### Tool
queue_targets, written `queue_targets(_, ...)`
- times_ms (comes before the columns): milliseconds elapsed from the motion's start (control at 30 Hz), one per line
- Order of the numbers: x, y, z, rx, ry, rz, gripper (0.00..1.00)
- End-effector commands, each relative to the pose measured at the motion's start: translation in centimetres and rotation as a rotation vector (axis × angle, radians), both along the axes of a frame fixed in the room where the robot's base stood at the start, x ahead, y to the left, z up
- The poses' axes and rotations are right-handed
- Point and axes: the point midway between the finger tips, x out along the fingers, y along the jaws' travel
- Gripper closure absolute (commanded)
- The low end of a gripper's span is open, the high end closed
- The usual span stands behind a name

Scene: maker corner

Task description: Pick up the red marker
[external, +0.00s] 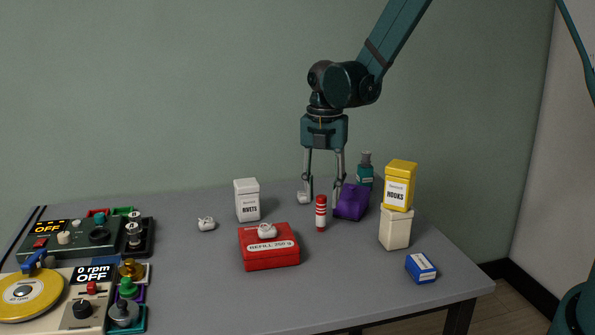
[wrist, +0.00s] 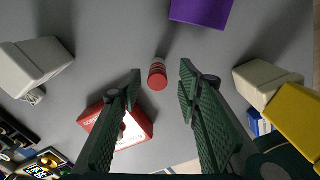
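The red marker (external: 320,213) stands upright on the grey table, red with white bands, in front of a purple block. In the wrist view the marker (wrist: 158,75) shows from above, its red top towards the camera, just beyond the fingertips and between their lines. My gripper (external: 322,200) is open and points down, its fingers apart. In the external view it hangs around and slightly behind the marker. In the wrist view my gripper (wrist: 160,75) has nothing between its fingers. I cannot tell its exact height over the marker.
A purple block (external: 352,202) is close by the marker. A red refill box (external: 268,252) lies in front left, a white rivets box (external: 247,200) left. A yellow hooks box (external: 400,184) is stacked on a cream box (external: 395,229) at right. A blue box (external: 421,267) lies front right.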

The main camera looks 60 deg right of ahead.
Motion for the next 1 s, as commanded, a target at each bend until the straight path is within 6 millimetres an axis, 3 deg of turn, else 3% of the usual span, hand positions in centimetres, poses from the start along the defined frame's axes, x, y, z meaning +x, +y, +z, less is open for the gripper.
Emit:
queue_targets(233,0.1,0.0,-0.9,0.000,0.000,0.000,0.66)
queue_targets(633,0.3,0.2,-4.7,0.000,0.000,0.000,0.66)
queue_targets(1000,0.3,0.2,-5.2,0.000,0.000,0.000,0.66)
